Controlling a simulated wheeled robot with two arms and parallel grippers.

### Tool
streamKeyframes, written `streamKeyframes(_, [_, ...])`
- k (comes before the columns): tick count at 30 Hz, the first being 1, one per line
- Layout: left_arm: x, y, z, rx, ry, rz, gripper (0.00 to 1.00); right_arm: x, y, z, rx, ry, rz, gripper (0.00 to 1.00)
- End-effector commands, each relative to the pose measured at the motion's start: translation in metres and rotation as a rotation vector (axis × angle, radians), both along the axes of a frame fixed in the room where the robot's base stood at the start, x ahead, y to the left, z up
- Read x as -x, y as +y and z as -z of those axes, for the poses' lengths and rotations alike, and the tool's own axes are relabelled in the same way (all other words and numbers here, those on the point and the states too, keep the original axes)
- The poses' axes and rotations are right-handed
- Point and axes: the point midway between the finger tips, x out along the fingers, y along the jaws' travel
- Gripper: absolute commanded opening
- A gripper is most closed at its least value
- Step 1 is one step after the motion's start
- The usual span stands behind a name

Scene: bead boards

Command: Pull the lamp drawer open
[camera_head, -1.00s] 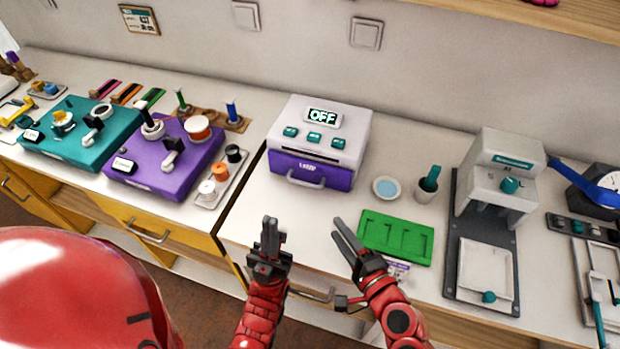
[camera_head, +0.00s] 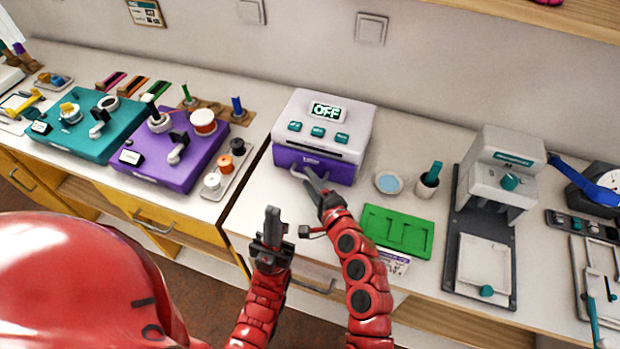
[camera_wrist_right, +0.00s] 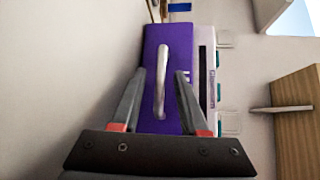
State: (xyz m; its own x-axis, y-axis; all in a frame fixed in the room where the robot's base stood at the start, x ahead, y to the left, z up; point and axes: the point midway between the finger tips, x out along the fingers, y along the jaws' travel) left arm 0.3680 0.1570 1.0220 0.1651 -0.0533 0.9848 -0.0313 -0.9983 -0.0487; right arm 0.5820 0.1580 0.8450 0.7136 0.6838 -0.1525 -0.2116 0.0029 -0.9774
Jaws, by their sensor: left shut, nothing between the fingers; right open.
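The lamp unit (camera_head: 322,122) is a white box with an OFF display and several teal buttons. Its purple drawer (camera_head: 338,173) is at the bottom front and looks closed. The drawer's grey handle shows in the right wrist view (camera_wrist_right: 162,80), between the fingers of my right gripper (camera_wrist_right: 160,98). In the head view my right gripper (camera_head: 314,184) is at the drawer front, open, and partly hides the handle. I cannot tell whether the fingers touch it.
A green tray (camera_head: 398,231), a small blue-filled dish (camera_head: 389,183) and a cup (camera_head: 427,187) stand right of the lamp unit. A purple board (camera_head: 160,167) is to the left. The bench in front of the drawer is mostly clear.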

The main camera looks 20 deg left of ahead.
Motion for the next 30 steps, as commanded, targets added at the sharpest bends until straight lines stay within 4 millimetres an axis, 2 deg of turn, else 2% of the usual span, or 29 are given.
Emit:
streamKeyframes(9, [0.0, 0.0, -0.0003, 0.0, 0.0, 0.0, 0.0, -0.0021, 0.0016, 0.0006, 0.0, 0.0, 0.001, 0.44])
streamKeyframes(17, [0.0, 0.0, -0.0003, 0.0, 0.0, 0.0, 0.0, -0.0022, 0.0016, 0.0003, 0.0, -0.001, 0.001, 0.0])
streamKeyframes(30, [0.0, 0.0, -0.0003, 0.0, 0.0, 0.0, 0.0, -0.002, 0.0016, 0.0005, 0.0, 0.0, 0.001, 0.0])
